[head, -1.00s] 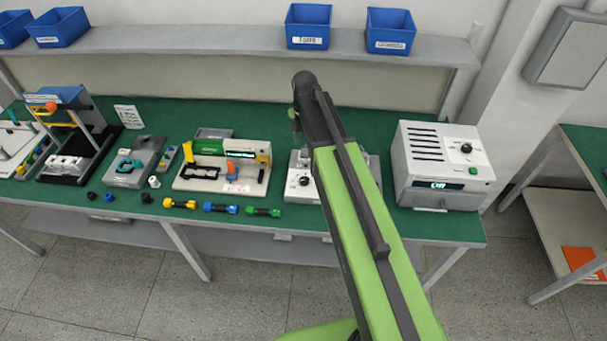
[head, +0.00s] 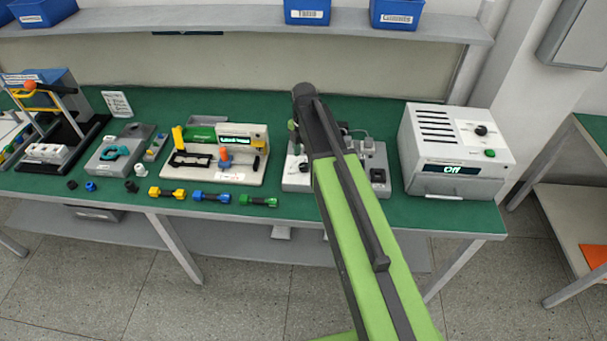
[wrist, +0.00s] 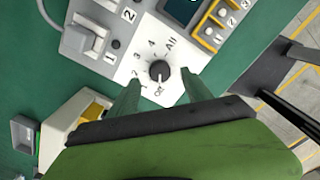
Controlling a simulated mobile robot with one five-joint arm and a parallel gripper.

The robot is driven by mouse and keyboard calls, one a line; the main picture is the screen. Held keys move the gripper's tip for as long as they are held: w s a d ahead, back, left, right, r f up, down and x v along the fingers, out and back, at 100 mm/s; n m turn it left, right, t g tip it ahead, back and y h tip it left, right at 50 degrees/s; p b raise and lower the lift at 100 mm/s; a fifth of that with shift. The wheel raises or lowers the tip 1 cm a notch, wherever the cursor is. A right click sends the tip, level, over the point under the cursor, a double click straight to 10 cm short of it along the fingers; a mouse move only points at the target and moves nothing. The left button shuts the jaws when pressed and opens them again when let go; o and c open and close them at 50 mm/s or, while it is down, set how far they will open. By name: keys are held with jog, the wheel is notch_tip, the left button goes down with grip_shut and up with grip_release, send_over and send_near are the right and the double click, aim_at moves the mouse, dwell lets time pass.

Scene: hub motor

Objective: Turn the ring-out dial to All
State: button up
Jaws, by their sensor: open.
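The ring-out dial (wrist: 159,70) is a round black knob on a white plate marked 2, 3, 4, All and Off in the wrist view. A light mark on the knob appears to face Off. My gripper (wrist: 160,76) is open, its two green fingers on either side of the dial's near part. I cannot tell whether they touch it. In the head view, the dial (head: 304,168) shows on a grey-white test station (head: 296,184), left of my arm. The arm hides part of the station, and the fingers are mostly hidden there.
In the wrist view, numbered grey sockets (wrist: 84,37) lie left of the dial, and a dark screen with yellow-framed buttons (wrist: 222,20) lies above right. A white oven-like box (head: 455,150) stands right of my arm. A fixture (head: 220,155) stands left of the station.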

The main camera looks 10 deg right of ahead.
aim_at(304, 166)
notch_tip(304, 166, down, 4)
jog(key=shift+r+b, duration=0.15)
jog(key=shift+b, duration=0.95)
jog(key=shift+r, duration=0.1)
jog(key=shift+c, duration=0.3)
grip_shut()
